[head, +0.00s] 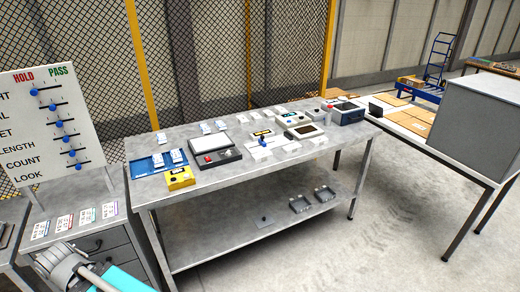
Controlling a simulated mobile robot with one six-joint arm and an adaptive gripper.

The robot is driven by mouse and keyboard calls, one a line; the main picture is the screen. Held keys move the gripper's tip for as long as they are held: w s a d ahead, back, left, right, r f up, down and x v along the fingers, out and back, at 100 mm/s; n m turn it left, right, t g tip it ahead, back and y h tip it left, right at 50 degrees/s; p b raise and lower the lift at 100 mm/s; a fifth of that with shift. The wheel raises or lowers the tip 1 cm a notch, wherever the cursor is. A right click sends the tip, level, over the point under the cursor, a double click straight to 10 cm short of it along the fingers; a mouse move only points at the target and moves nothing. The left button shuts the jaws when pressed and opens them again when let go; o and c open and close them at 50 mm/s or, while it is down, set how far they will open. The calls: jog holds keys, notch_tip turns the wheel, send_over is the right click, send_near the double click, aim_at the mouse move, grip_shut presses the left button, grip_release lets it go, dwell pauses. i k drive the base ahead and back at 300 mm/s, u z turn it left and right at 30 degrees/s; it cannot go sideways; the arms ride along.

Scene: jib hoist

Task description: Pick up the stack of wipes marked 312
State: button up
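Several small white packs or stacks lie on the grey metal workbench (240,185). Others stand along the back, such as a pair (213,127), and flat white pieces (291,148) lie near the front right. Their markings are too small to read, so I cannot tell which is 312. Part of my arm (66,264) shows at the bottom left, apart from the bench. I cannot make out my gripper's fingers.
The bench carries a yellow device (180,178), a scale-like device (215,155) and a dark blue box (346,113). A HOLD/PASS slider board (50,125) stands at left above several label cards (63,223). A grey box (478,122) sits on the right table. Open floor (370,240) lies in front.

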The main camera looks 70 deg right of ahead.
aim_at(291, 148)
jog(key=z, duration=1.05)
jog(key=k, duration=0.55)
jog(key=z, duration=1.2)
jog(key=i, duration=0.35)
jog(key=z, duration=0.1)
